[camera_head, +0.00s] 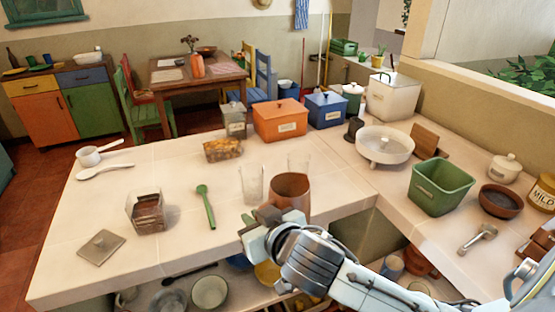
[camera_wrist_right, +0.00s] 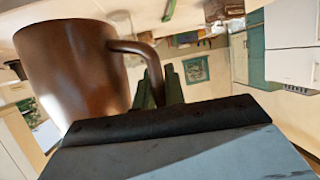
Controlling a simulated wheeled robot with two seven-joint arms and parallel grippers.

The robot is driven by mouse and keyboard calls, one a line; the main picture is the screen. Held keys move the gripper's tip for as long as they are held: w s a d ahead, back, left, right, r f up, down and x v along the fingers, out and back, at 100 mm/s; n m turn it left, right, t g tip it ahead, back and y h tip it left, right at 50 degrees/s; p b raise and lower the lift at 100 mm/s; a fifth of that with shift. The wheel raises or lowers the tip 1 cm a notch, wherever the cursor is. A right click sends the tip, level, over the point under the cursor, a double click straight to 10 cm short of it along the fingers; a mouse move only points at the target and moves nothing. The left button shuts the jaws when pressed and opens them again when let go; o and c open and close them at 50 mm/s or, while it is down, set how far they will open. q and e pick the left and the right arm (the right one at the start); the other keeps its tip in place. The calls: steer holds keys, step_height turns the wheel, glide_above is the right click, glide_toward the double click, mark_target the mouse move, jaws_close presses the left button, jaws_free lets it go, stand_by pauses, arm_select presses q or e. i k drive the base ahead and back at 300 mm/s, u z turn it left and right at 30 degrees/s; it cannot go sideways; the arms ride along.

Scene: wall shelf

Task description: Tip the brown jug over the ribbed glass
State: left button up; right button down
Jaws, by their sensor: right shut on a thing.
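The brown jug (camera_head: 290,192) is near the front edge of the counter, about upright, its opening facing up. My right gripper (camera_head: 266,216) is shut on its handle; the jug (camera_wrist_right: 75,70) and the fingers (camera_wrist_right: 160,88) on the handle also show in the right wrist view. I cannot tell whether the jug's base touches the counter. A clear glass (camera_head: 251,184) stands just left of the jug, apart from it. Another clear glass (camera_head: 298,163) stands behind the jug, partly hidden by it. Which glass is ribbed is hard to tell. My left gripper is out of view.
A green spoon (camera_head: 206,206) and a clear container with brown contents (camera_head: 148,211) lie left of the glasses. A white bowl (camera_head: 384,146) and a green bin (camera_head: 440,187) stand to the right. Orange (camera_head: 280,120) and blue (camera_head: 326,109) boxes line the back.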

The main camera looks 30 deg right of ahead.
mark_target(251, 173)
steer(key=z, duration=0.5)
steer(key=i, duration=0.4)
steer(key=z, duration=0.45)
